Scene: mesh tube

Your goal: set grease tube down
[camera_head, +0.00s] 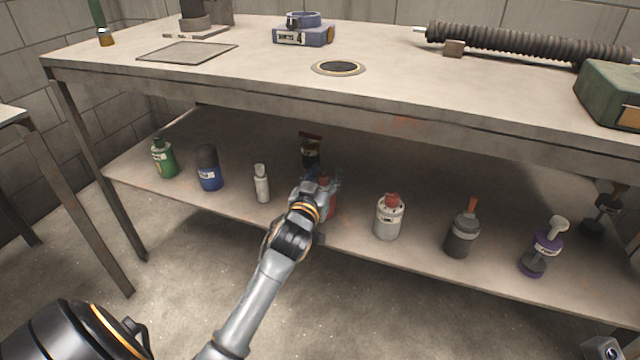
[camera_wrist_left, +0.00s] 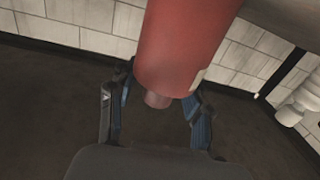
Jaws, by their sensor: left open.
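A red tube (camera_head: 331,203), which looks like the grease tube, stands on the lower shelf, mostly hidden behind my left gripper (camera_head: 322,186). In the left wrist view the red tube (camera_wrist_left: 182,50) fills the upper middle, with a short dull-pink end (camera_wrist_left: 157,99) and a pale label patch at its side. The fingers of my left gripper (camera_wrist_left: 158,92) are spread, one on each side of the tube. Whether either finger touches it cannot be told.
The lower shelf (camera_head: 230,220) also holds a green bottle (camera_head: 164,158), a blue bottle (camera_head: 209,168), a white bottle (camera_head: 261,184), a dark container (camera_head: 310,152) behind the gripper, and several bottles to the right. The tabletop (camera_head: 240,75) overhangs the shelf.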

